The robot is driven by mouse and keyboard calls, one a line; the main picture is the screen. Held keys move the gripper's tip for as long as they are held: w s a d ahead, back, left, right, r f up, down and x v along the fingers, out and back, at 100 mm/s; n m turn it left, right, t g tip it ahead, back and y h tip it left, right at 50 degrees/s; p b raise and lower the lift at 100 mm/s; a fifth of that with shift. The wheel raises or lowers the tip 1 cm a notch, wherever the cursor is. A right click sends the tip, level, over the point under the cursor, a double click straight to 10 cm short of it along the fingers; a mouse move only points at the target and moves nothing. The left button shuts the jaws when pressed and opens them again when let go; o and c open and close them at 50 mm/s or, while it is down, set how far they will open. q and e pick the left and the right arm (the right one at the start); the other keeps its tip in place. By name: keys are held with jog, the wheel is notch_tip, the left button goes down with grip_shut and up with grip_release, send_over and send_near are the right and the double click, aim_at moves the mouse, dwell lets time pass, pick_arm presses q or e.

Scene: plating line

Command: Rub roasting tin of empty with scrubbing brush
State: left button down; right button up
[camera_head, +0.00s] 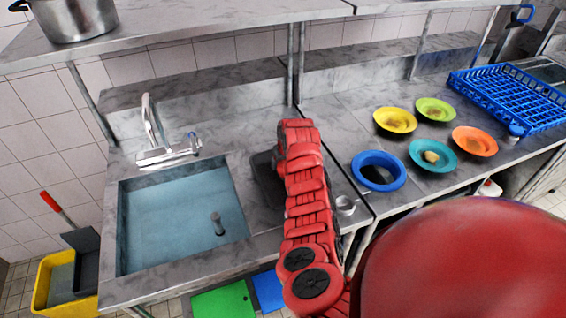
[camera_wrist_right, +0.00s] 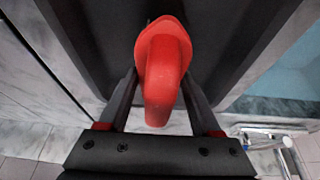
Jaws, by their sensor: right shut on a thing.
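The dark roasting tin (camera_head: 264,172) lies on the steel counter just right of the sink, partly hidden by my right arm. In the right wrist view the tin (camera_wrist_right: 235,35) fills the upper middle. The red scrubbing brush (camera_wrist_right: 162,55) is between the two fingers of my right gripper (camera_wrist_right: 160,82), which is shut on it. The brush is over the tin; I cannot tell whether its bristles touch the surface. In the head view the arm hides the brush and the right fingertips. My left gripper is not in view.
The water-filled sink (camera_head: 160,225) with a tap (camera_head: 152,130) is left of the tin. A small metal cup (camera_head: 345,205) and blue ring-shaped dish (camera_head: 360,168) stand to the right. Several coloured plates, including a yellow one (camera_head: 382,122), and a blue rack (camera_head: 500,95) are farther right.

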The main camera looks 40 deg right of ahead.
jog(key=shift+f+b, duration=0.35)
jog(key=shift+f, duration=0.25)
